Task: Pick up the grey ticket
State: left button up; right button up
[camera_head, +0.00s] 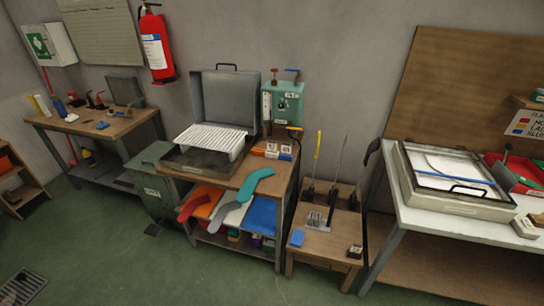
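Neither of my grippers is in view. I cannot make out a grey ticket for certain at this distance. Small labelled blocks (272,151) in orange, white and blue stand at the back right of the middle wooden bench (226,180); their markings are too small to read.
An open grey case (226,98) with a white ribbed rack (211,139) sits on the middle bench. A white table (428,221) stands right. Green floor (160,270) in front is mostly clear.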

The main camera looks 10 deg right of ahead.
aim_at(356, 248)
jog(key=z, duration=1.5)
